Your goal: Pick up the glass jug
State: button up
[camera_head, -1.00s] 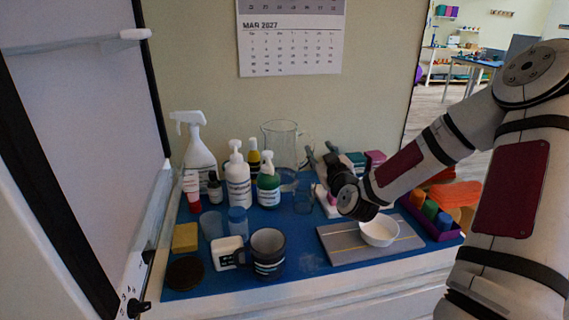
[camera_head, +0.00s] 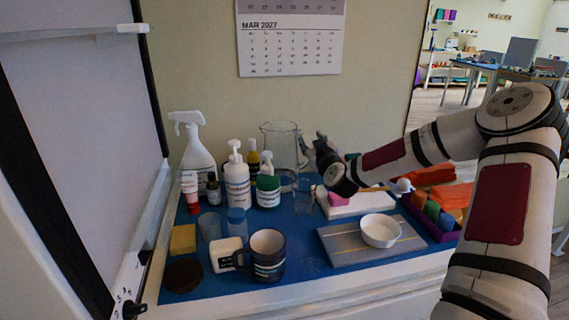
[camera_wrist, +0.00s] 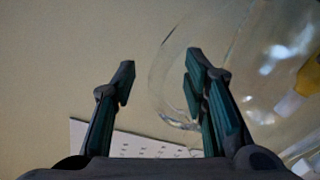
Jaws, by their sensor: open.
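The clear glass jug (camera_head: 281,143) stands at the back of the blue counter, near the wall. My gripper (camera_head: 312,146) is just to its right, at about the height of its upper part, on the handle side. In the wrist view the jug (camera_wrist: 262,62) fills the right side, see-through and partly cut off. My gripper (camera_wrist: 158,75) is open there, with its two fingers well apart. A curved glass edge, apparently the handle, shows in the gap near the right finger. I cannot tell whether any finger touches the glass.
A white pump bottle (camera_head: 237,180), a green-labelled pump bottle (camera_head: 268,188) and a drinking glass (camera_head: 304,197) stand in front of the jug. A white spray bottle (camera_head: 196,150) is left. A white bowl (camera_head: 380,231) sits on a grey board (camera_head: 345,250) at front right.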

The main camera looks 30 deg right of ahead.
grip_shut()
jog(key=shift+r, duration=0.1)
jog(key=shift+r, duration=0.15)
